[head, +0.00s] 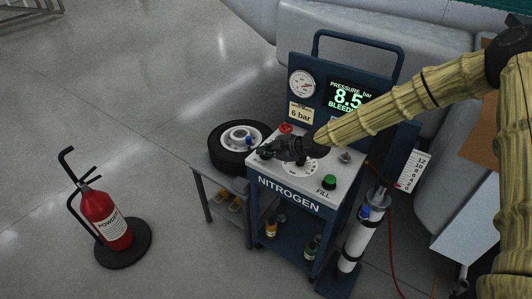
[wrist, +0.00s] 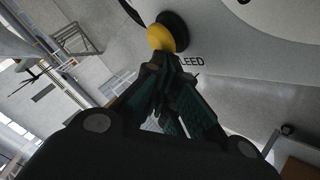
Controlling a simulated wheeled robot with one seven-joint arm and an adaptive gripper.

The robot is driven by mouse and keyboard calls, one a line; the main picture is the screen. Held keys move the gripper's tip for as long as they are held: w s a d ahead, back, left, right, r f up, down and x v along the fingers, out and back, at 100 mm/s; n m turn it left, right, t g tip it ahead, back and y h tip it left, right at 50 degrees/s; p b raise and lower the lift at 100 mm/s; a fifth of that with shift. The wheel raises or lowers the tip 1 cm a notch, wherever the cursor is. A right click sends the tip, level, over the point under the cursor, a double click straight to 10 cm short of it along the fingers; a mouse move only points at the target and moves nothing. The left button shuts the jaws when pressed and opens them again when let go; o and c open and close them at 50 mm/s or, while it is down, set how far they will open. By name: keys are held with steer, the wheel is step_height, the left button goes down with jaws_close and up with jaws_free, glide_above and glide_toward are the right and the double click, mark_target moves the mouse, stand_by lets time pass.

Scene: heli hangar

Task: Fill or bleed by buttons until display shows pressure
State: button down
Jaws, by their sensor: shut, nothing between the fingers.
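The blue nitrogen cart (head: 290,197) has a display (head: 349,97) reading pressure 8.5 bar, with a green line starting "BLEED" partly hidden by my arm. A card (head: 299,113) beside it reads 6 bar. The green FILL button (head: 329,182) is at the right front of the panel. My gripper (head: 264,152) is shut and empty over the panel's left side. In the wrist view the yellow button (wrist: 162,38) beside the lettering "LEED" is just beyond my fingertips (wrist: 163,64). I cannot tell whether they touch. My gripper hides this button in the head view.
A red knob (head: 286,128) and a round gauge (head: 301,84) are at the panel's back. A wheel (head: 226,152) lies on a low table (head: 222,181) at left. A fire extinguisher (head: 106,220) stands on the floor. A white cylinder (head: 357,240) stands at right.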

steer(key=shift+s+d+f, duration=0.15)
steer(key=shift+d+f, duration=0.05)
steer(key=shift+f, duration=0.5)
stand_by(1.5)
steer(key=shift+r, duration=0.1)
stand_by(1.6)
steer(key=shift+s+a+r+p, duration=0.2)
steer(key=shift+r+p, duration=0.2)
steer(key=shift+r, duration=0.1)
steer(key=r, duration=0.1)
steer(key=s+r+p, duration=0.1)
steer(key=shift+a+r, duration=0.2)
steer(key=shift+r, duration=0.1)
steer(key=b+v, duration=0.1)
steer(key=v, duration=0.9)
steer(key=shift+s+r, duration=0.2)
steer(key=shift+r, duration=0.25)
